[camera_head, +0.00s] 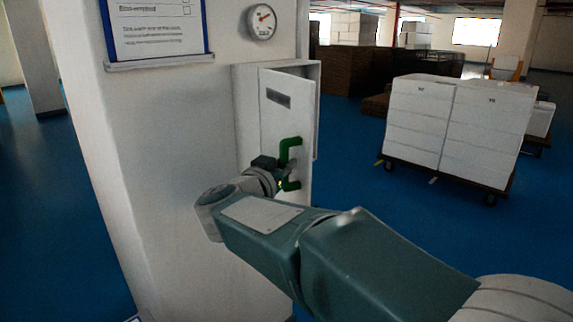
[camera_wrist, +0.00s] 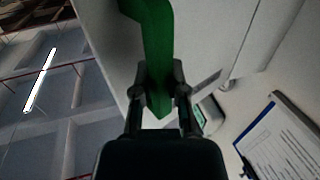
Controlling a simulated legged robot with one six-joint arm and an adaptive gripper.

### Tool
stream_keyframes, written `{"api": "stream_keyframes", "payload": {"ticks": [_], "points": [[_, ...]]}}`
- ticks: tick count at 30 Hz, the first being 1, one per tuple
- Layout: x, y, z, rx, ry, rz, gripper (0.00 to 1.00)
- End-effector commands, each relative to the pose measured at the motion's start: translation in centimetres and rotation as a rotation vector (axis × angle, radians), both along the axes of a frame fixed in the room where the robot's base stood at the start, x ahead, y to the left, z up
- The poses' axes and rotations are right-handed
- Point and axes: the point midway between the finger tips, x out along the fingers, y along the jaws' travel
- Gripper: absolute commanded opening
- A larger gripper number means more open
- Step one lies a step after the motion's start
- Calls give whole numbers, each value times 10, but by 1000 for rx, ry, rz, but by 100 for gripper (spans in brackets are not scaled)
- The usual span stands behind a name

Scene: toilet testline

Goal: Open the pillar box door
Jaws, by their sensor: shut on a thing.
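The pillar box (camera_head: 247,120) is a pale cabinet on the side of a white pillar. Its door (camera_head: 276,120) has a dark label slot and a green handle (camera_head: 289,147). The door's top edge slants away from the box frame, so the door looks slightly ajar. My gripper (camera_head: 286,173) is at the lower part of the handle. In the wrist view, its two dark fingers (camera_wrist: 160,100) are shut on the green handle (camera_wrist: 154,30), one on each side. My wrist hides the door's lower left part.
A gauge (camera_head: 262,21) and a framed notice (camera_head: 156,28) are on the pillar (camera_head: 165,150) above and left of the box. A cart with white boxes (camera_head: 455,125) stands to the right. Blue floor (camera_head: 385,215) is clear between pillar and cart.

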Motion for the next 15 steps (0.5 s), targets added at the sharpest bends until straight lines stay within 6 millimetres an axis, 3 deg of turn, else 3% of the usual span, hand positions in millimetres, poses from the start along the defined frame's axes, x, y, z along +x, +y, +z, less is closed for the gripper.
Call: {"api": "stream_keyframes", "payload": {"ticks": [5, 6, 7, 8, 15], "points": [[0, 0, 3, -1, -6, 3, 0], [0, 0, 3, -1, -6, 3, 36], [0, 0, 3, -1, -6, 3, 49], [0, 0, 3, -1, -6, 3, 54], [0, -1, 2, -1, -3, 2, 54]]}}
